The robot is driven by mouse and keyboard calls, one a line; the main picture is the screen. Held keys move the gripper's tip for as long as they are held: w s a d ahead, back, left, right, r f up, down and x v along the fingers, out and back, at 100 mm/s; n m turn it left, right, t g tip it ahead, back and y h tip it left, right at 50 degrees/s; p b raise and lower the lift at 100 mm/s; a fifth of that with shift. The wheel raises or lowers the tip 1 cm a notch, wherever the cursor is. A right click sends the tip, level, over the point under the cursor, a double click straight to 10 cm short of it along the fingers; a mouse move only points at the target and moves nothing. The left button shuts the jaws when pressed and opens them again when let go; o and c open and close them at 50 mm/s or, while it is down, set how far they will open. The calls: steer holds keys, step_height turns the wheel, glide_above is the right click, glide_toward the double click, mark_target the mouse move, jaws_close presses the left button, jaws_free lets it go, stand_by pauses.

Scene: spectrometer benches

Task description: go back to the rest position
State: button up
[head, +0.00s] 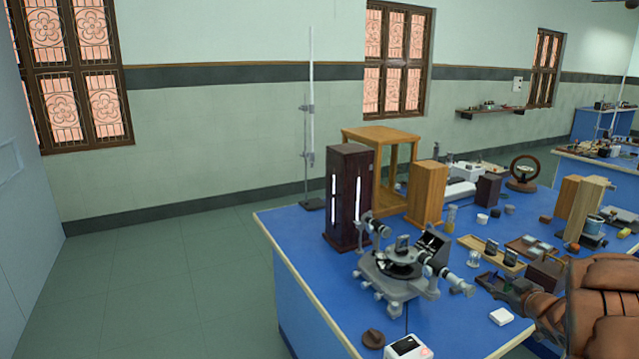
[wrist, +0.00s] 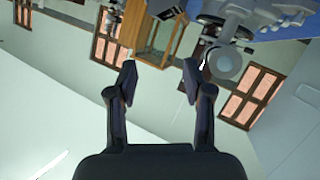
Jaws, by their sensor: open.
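My gripper (wrist: 158,82) is open in the wrist view, with its two dark fingers apart and nothing between them. In the head view my arm comes in at the lower right, over the right part of the blue bench (head: 300,265), and its gripper end points left towards the spectrometer; the fingers are hard to make out there. The grey spectrometer (head: 400,275) stands near the bench's front left. In the wrist view the scene is upside down, and part of the spectrometer (wrist: 224,62) shows at the top right, beyond the fingers.
A tall dark wooden box (head: 348,195), a wooden frame (head: 384,140) and a retort stand (head: 310,130) stand at the bench's back left. Wooden blocks, small weights and trays crowd the right side. A white device (head: 408,348) is at the front edge. The floor (head: 160,285) left is clear.

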steer(key=s+a+r+m+g+h, duration=0.3)
steer(key=s+r+m+g+h, duration=0.25)
steer(key=s, duration=0.55)
steer(key=s+a+f+g+y, duration=0.1)
steer(key=s+a+g, duration=0.2)
steer(key=s+a, duration=0.6)
steer(key=s+a+f+g+y, duration=0.1)
steer(key=s+a+g, duration=0.3)
steer(key=s+a, duration=0.4)
steer(key=s+a+f+g+y, duration=0.1)
steer(key=s+a+g+y, duration=0.2)
steer(key=s+a, duration=0.6)
steer(key=s, duration=1.1)
steer(key=shift+a+g, duration=0.3)
steer(key=shift+g, duration=0.05)
steer(key=shift+f+n, duration=0.1)
steer(key=shift+n, duration=0.15)
